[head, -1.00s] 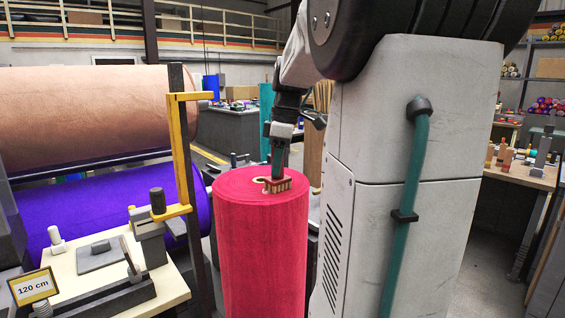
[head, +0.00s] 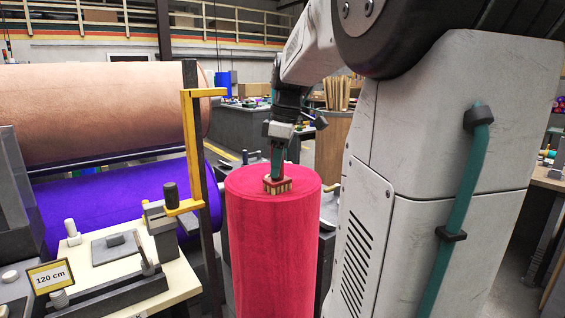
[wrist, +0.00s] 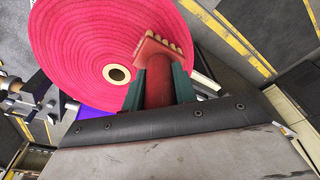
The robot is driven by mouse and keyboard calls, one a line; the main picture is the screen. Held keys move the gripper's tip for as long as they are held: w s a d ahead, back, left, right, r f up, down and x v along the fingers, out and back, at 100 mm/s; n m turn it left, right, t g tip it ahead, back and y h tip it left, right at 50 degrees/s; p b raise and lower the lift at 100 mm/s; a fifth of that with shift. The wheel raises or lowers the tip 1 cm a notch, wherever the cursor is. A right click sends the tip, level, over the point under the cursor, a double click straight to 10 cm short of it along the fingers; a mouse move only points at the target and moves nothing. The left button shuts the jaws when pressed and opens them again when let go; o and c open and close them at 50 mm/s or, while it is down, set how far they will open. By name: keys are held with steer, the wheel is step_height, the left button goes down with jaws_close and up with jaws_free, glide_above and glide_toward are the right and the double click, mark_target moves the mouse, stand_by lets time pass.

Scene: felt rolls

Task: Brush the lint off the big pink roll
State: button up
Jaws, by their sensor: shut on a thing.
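The big pink roll (head: 272,245) stands upright in the middle of the head view. Its round top fills much of the wrist view (wrist: 75,50), with a pale core ring (wrist: 117,74) at its centre. My gripper (head: 277,165) is over the roll's top, shut on a brush with a reddish wooden head (head: 278,186) and pale bristles. In the wrist view the brush handle (wrist: 159,85) sits between my green fingers, and the head lies over the roll's top near its edge. I cannot tell whether the bristles touch the roll. No lint can be made out.
A cutting bench (head: 125,265) with a yellow-armed post (head: 190,150) stands close left of the roll. Behind it lie a peach roll (head: 100,110) and a purple roll (head: 110,205). A wooden barrel (head: 332,145) stands behind at right.

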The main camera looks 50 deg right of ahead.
steer(key=shift+f, duration=0.1)
steer(key=shift+s+d, duration=0.25)
steer(key=shift+d, duration=0.7)
steer(key=shift+s+d, duration=0.25)
steer(key=shift+d, duration=0.7)
steer(key=shift+d, duration=0.1)
steer(key=shift+s+d, duration=0.25)
steer(key=shift+d, duration=0.65)
steer(key=shift+s+d, duration=0.2)
steer(key=shift+d, duration=0.7)
steer(key=shift+r, duration=0.8)
